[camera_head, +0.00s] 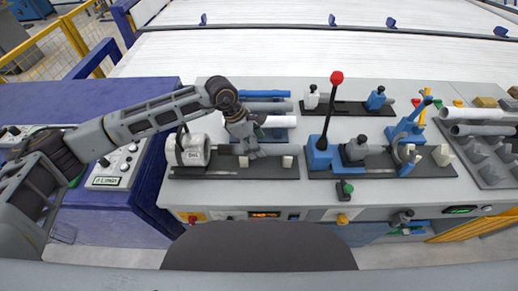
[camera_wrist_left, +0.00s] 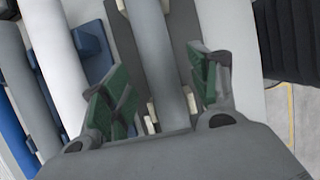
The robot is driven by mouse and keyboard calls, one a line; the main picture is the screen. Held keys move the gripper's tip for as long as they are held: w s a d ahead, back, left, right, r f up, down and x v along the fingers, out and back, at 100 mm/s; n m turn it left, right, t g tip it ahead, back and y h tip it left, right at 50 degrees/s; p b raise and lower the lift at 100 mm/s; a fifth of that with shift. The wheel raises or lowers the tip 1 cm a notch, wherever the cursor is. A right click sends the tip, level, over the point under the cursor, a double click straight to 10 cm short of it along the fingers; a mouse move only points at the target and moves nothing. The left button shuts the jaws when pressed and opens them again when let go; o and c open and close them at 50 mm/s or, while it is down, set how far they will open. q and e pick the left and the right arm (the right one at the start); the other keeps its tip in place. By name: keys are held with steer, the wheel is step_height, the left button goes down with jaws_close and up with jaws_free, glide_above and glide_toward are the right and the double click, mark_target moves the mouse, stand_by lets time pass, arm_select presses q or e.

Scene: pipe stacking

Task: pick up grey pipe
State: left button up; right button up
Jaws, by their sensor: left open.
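A grey pipe (camera_wrist_left: 154,45) lies lengthwise over a dark fixture plate in the left wrist view, between my left fingers. My left gripper (camera_wrist_left: 160,90) is open, its green pads apart on both sides of this pipe with visible gaps. In the head view my left gripper (camera_head: 250,152) is over the dark fixture plate (camera_head: 272,171), right of a white cylindrical chuck (camera_head: 188,150). The pipe is hard to make out there. Behind the gripper lie a blue pipe (camera_head: 264,93), a grey pipe (camera_head: 268,106) and a white pipe (camera_head: 279,121). My right gripper is not in view.
Right of the fixture stands a blue machine with a red-knobbed lever (camera_head: 336,78). More pipes (camera_head: 482,129) and a tray of grey pieces (camera_head: 490,160) are at the far right. A button box (camera_head: 115,166) is at the left. Front controls line the bench edge.

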arm_select(q)
steer(key=shift+x, duration=1.25)
steer(key=c, duration=1.2)
